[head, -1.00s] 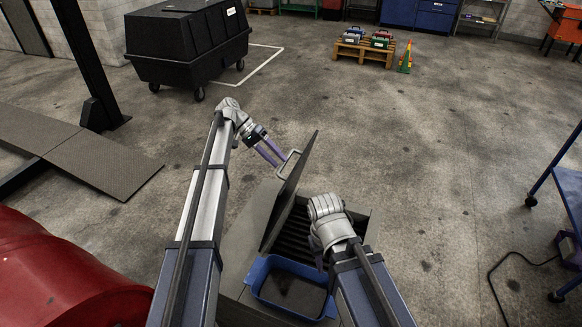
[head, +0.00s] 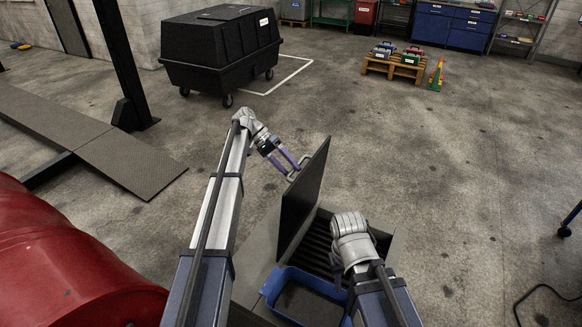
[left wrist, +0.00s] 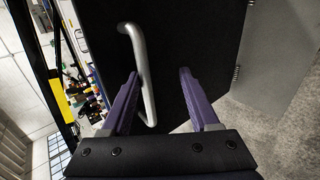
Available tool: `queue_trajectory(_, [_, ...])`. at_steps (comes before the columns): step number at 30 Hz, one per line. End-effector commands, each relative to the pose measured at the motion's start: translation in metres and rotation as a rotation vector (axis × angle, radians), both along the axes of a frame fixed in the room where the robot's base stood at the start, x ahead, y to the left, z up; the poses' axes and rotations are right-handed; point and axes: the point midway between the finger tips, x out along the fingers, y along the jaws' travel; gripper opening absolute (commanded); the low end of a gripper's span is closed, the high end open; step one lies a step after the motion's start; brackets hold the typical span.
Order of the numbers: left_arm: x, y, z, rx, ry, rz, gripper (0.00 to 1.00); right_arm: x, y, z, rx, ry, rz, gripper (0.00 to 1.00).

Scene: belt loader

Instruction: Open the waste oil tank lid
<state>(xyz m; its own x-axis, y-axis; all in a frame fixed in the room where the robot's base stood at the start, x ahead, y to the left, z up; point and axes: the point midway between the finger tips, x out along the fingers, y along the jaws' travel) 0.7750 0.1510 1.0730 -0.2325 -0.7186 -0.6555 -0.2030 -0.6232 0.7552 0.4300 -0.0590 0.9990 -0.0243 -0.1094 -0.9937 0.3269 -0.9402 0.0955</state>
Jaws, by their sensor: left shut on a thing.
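The waste oil tank (head: 262,245) stands in front of me, with a dark slatted grate (head: 318,243) in its opening. Its dark lid (head: 305,195) is raised steeply on the left side of the opening; it also fills much of the left wrist view (left wrist: 205,35). My left gripper (head: 292,168) is at the lid's upper edge. In the left wrist view, the metal lid handle (left wrist: 136,45) runs between the fingers of my left gripper (left wrist: 157,74), close to the left finger.
A blue tray (head: 272,287) is at the tank's near side. A red drum (head: 60,260) is at the lower left. A ramp (head: 125,160) and a black wheeled bin (head: 222,50) lie beyond. The floor right of the tank is mostly clear.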

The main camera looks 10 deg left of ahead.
Motion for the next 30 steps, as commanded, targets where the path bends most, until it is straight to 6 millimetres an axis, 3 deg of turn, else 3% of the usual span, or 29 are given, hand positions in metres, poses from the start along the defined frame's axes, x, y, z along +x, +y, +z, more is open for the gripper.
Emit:
queue_trajectory(17, [0.004,0.004,0.009,0.001,0.000,0.001,0.47,0.000,0.000,0.009,0.000,0.000,0.000,0.35])
queue_trajectory(30, [0.019,0.050,0.051,0.002,0.000,0.002,0.47,0.000,0.000,0.052,0.000,0.000,0.000,0.35])
